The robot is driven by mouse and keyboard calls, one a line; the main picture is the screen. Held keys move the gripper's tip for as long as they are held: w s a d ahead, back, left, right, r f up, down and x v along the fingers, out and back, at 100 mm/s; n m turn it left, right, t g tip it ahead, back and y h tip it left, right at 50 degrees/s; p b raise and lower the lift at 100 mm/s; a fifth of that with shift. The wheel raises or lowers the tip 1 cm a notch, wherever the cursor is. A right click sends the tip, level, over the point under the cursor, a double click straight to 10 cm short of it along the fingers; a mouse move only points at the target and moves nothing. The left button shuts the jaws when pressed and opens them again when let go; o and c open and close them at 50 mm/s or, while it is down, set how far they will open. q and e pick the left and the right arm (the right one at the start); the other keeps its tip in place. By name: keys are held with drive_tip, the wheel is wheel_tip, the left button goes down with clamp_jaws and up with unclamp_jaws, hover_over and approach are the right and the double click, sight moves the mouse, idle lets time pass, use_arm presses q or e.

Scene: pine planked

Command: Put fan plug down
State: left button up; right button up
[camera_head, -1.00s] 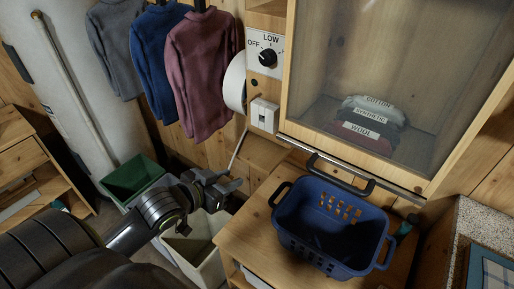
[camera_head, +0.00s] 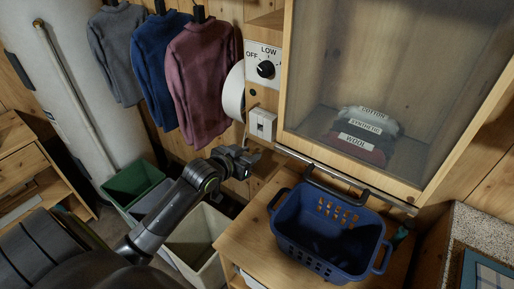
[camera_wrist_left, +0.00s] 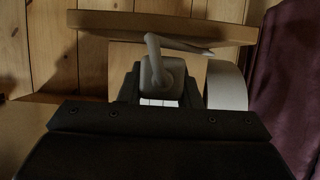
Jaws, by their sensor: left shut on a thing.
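My left gripper (camera_head: 250,160) is in front of the wall, a little below the white outlet box (camera_head: 262,123). It is shut on the fan plug, a grey block with a cord (camera_wrist_left: 157,76), which shows between the fingers in the left wrist view. In the head view the plug is too small to make out clearly. The white round fan (camera_head: 233,92) is on the wall above the gripper; what looks like it shows as a pale disc (camera_wrist_left: 227,86) in the left wrist view. My right gripper is out of view.
A blue basket (camera_head: 330,231) stands on a wooden cabinet at right, below a glass-fronted case (camera_head: 385,70). Sweaters (camera_head: 196,75) hang left of the fan. A wooden ledge (camera_wrist_left: 160,28) is close by.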

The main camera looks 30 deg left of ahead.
sight(251, 153)
use_arm(q)
drive_tip(key=shift+w+r, duration=0.1)
drive_tip(key=shift+w, duration=0.6)
drive_tip(key=w+p, duration=0.1)
drive_tip(key=w, duration=0.1)
drive_tip(key=shift+w+d, duration=0.15)
drive_tip(key=shift+w, duration=0.15)
drive_tip(key=shift+w+f, duration=0.25)
drive_tip(key=shift+f, duration=0.55)
drive_tip(key=shift+s, duration=0.1)
drive_tip(key=shift+f, duration=0.1)
drive_tip(key=shift+f, duration=0.15)
drive_tip(key=o, duration=1)
drive_tip(key=shift+c, duration=0.2)
